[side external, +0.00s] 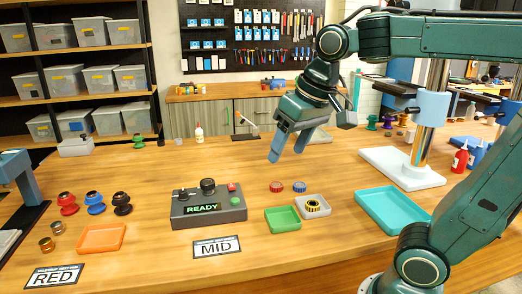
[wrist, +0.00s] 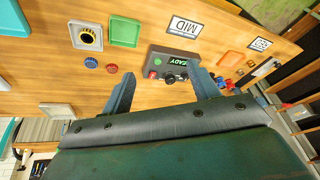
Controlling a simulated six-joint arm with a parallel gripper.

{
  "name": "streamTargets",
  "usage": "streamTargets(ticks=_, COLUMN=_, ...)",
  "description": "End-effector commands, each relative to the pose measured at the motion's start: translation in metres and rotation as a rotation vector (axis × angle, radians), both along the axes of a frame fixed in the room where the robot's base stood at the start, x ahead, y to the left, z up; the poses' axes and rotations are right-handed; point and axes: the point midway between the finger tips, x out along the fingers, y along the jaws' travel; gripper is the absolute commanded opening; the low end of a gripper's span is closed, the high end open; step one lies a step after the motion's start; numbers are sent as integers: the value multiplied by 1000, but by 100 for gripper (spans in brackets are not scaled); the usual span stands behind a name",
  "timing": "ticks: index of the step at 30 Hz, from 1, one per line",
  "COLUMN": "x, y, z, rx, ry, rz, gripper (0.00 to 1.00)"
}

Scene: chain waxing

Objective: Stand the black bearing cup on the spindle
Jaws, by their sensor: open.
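A black flanged part (side external: 122,204), which looks like the black bearing cup, stands on the table at the left, beside matching blue (side external: 95,203) and red (side external: 67,204) parts. A grey box (side external: 209,211) with a READY display stands mid-table. It carries a black round piece (side external: 208,187) on top and a small black post at its left; I cannot tell which is the spindle. My gripper (side external: 286,154) is open and empty, above the table behind the box's right end. In the wrist view its two fingers (wrist: 163,80) are spread, with the box (wrist: 172,62) between and beyond them.
Red (side external: 277,187) and blue (side external: 299,187) discs lie right of the box. Nearby are a green tray (side external: 283,226), a grey tray (side external: 326,212) holding a yellow-black ring, and a teal tray (side external: 360,213). An orange tray (side external: 84,238) and copper rings sit front left.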

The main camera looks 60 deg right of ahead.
Motion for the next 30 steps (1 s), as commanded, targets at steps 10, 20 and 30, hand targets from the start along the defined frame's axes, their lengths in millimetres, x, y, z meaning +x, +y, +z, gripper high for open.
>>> streamTargets(ticks=10, x=-71, y=6, z=-41, rx=-68, ry=-95, rz=173, gripper=60)
streamTargets(ticks=20, x=-90, y=8, z=-59, rx=-93, ry=-122, rz=228, gripper=60)
streamTargets(ticks=30, x=-89, y=8, z=-58, rx=-92, ry=-121, rz=227, gripper=60)
